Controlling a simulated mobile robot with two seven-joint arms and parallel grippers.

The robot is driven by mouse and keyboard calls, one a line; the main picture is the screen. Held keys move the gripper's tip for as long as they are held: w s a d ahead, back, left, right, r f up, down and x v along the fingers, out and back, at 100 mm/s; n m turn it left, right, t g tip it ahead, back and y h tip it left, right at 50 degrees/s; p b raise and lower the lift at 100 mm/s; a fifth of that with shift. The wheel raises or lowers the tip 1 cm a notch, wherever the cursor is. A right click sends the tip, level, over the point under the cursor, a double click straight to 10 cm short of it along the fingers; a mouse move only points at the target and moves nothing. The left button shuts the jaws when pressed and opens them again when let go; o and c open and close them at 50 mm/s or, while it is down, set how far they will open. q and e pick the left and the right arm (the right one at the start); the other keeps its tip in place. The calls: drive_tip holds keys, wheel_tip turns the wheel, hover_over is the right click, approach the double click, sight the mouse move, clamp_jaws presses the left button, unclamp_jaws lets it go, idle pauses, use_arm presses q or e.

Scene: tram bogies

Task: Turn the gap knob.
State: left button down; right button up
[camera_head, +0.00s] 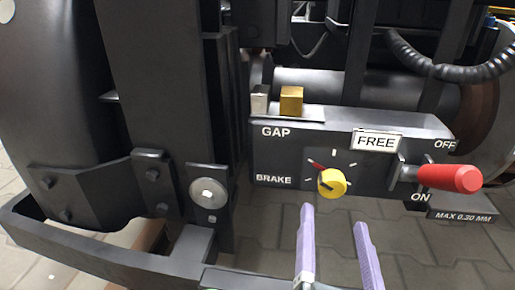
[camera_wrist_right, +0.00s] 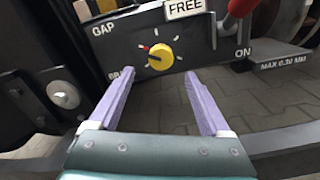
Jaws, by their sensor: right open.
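In the wrist view the knob (camera_wrist_right: 159,57) lies ahead, between the lines of the two fingers. My right gripper (camera_head: 334,214) is open, its two purple fingers pointing at the box from below; the wrist view shows it empty (camera_wrist_right: 158,76). The fingers appear apart from the knob. My left gripper is out of view.
A red-handled lever (camera_head: 448,178) sticks out at the box's right, between OFF and ON. A FREE sign (camera_head: 376,141), a brass block (camera_head: 291,101) and a silver block (camera_head: 260,99) are on the box. A dark frame with a bolt (camera_head: 208,193) stands at left.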

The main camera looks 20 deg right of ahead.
sight(331, 191)
drive_tip(key=b+x, duration=0.1)
drive_tip(key=x, duration=0.2)
drive_tip(key=shift+s+f+b, duration=0.1)
drive_tip(key=shift+f+b, duration=0.2)
drive_tip(key=shift+b, duration=0.1)
drive_tip(key=x, duration=0.1)
drive_tip(key=b+x, duration=0.1)
drive_tip(key=x, duration=0.3)
drive_tip(key=shift+d+r, duration=0.1)
drive_tip(key=shift+r, duration=0.15)
drive_tip(key=shift+s, duration=0.15)
drive_tip(key=c, duration=0.4)
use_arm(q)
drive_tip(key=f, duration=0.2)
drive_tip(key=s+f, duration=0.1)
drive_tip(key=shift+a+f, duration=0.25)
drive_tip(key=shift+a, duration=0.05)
use_arm(e)
clamp_jaws()
